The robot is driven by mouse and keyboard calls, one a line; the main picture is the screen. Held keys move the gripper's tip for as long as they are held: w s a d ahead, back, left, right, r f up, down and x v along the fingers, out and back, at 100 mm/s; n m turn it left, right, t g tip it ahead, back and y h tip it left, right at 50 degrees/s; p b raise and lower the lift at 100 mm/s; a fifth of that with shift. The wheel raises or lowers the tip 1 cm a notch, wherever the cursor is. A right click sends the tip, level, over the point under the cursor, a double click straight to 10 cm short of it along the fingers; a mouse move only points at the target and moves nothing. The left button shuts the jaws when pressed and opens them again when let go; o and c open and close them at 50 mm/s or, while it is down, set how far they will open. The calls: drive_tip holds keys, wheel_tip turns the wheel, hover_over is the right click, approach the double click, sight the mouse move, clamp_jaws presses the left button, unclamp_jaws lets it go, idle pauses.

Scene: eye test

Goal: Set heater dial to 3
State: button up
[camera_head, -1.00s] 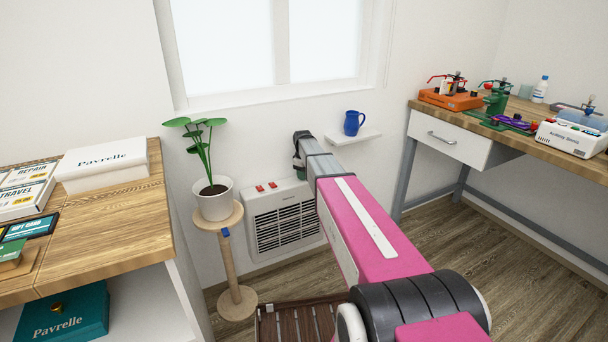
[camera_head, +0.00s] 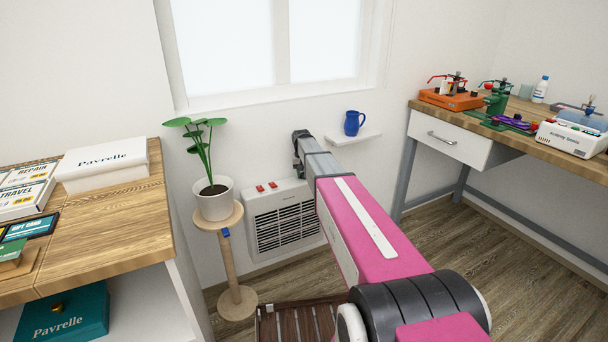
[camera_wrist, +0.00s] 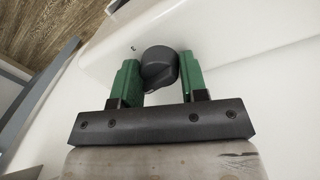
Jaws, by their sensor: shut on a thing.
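In the wrist view, a dark round dial (camera_wrist: 159,68) with a pointed lip sits on the heater's white casing (camera_wrist: 232,82). My gripper (camera_wrist: 158,77) has its two green fingers on either side of the dial and is shut on it. I cannot read any number marks around the dial.
A potted plant (camera_head: 213,198) on a wooden stand (camera_head: 233,265) stands just left of the heater. A blue mug (camera_head: 353,122) sits on a small wall shelf (camera_head: 352,138) close beyond my arm. Wooden-topped counters (camera_head: 110,225) flank the left and right.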

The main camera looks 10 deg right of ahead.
sight(303, 174)
drive_tip(key=shift+m, duration=1.3)
drive_tip(key=o, duration=0.9)
drive_tip(key=shift+r, duration=0.1)
drive_tip(key=shift+a+r, duration=0.15)
drive_tip(key=shift+r, duration=1.7)
drive_tip(key=shift+a+r, duration=0.1)
drive_tip(key=shift+r, duration=1.7)
